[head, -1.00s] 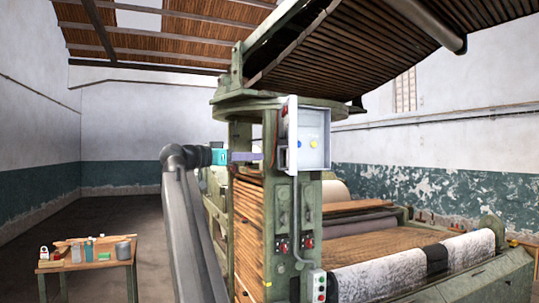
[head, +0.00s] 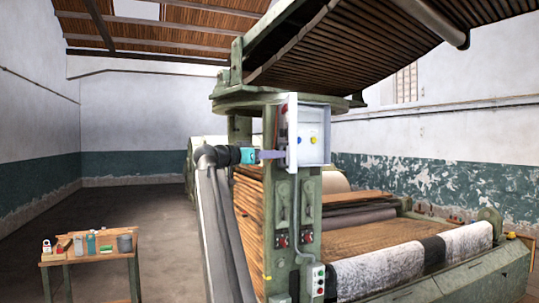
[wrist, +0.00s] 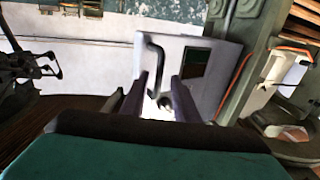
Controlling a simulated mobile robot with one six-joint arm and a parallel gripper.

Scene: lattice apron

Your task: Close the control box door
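The control box (head: 313,140) is a pale grey box on the green machine post, with its interior and a blue and a yellow button showing. Its door (head: 292,132) stands open at the box's left, seen nearly edge-on. In the wrist view the white door (wrist: 205,95) shows a dark window and a dark bent handle (wrist: 158,58). My gripper (head: 284,154) reaches the door from the left. In the wrist view its two purple fingers (wrist: 160,78) are apart, with the handle ahead and partly between them. I cannot tell whether they touch it.
The green machine post (head: 300,215) with red knobs stands under the box. A conduit (head: 296,220) runs down to a small switch box (head: 316,280). A wooden table (head: 90,255) with bottles and tins stands at lower left. The floor (head: 150,225) behind it is clear.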

